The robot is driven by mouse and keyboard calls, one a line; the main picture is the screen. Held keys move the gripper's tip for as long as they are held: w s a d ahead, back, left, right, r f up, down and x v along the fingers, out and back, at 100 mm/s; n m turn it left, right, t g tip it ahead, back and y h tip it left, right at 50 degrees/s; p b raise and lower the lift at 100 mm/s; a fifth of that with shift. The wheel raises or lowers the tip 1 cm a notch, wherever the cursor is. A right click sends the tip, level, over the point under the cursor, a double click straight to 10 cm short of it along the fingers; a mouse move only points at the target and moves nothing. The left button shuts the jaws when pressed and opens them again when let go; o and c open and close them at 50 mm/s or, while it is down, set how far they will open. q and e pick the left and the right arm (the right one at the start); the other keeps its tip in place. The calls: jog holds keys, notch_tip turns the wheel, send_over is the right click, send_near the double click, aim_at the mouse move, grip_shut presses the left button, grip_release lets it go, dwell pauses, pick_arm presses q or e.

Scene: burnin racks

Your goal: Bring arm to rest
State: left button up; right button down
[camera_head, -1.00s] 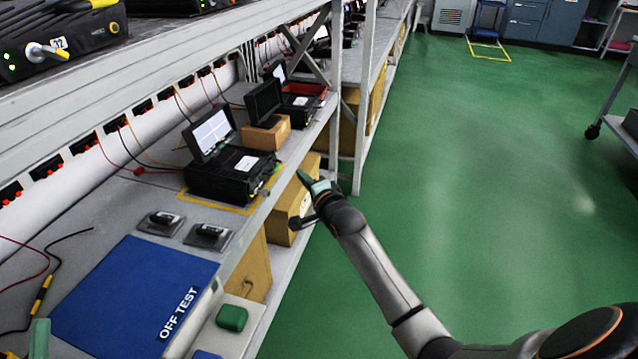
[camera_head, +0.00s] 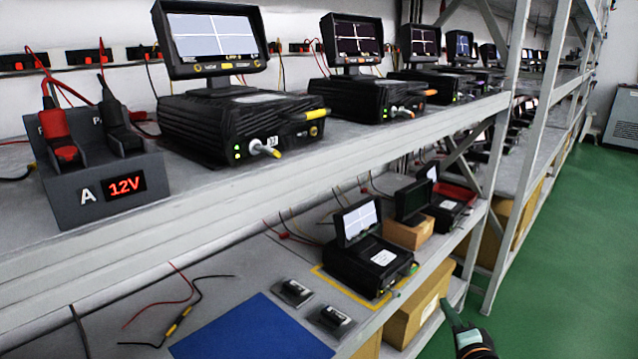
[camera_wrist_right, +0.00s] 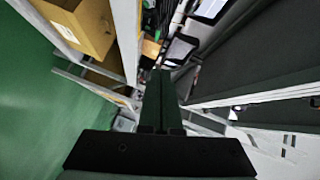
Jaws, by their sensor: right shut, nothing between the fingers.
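My right gripper (camera_head: 449,308) shows at the bottom right of the head view, in front of the lower shelf's edge, beside the cardboard boxes below. In the right wrist view its two dark fingers (camera_wrist_right: 161,100) lie together, shut with nothing between them. Most of my right arm is out of the head view. My left gripper is in neither view now.
The lower shelf holds a blue mat (camera_head: 250,332) and a black unit (camera_head: 368,265). A cardboard box (camera_head: 415,310) stands below. Green floor (camera_head: 560,270) is open at right.

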jog(key=s+a+r+n+t+y, duration=0.2)
jog(key=s+a+r+n+y, duration=0.25)
jog(key=s+a+n, duration=0.55)
jog(key=s+a+r+n+t+y, duration=0.1)
jog(key=s+a+r+n+y, duration=0.35)
jog(key=s+a+n, duration=0.5)
pick_arm(q)
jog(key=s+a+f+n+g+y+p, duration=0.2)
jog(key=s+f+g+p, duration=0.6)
jog(key=p, duration=1.5)
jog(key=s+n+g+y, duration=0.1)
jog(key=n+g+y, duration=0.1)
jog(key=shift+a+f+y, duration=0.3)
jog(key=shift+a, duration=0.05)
pick_arm(e)
jog(key=s+d+f+m+g+h, duration=0.2)
jog(key=s+d+f+g+h, duration=0.2)
jog(key=s+f+g, duration=0.4)
jog(key=shift+s+d+f+g+h, duration=0.45)
jog(key=shift+g+h, duration=0.25)
jog(key=shift+g, duration=0.5)
jog(key=c, duration=1.5)
grip_release()
jog(key=shift+r, duration=0.15)
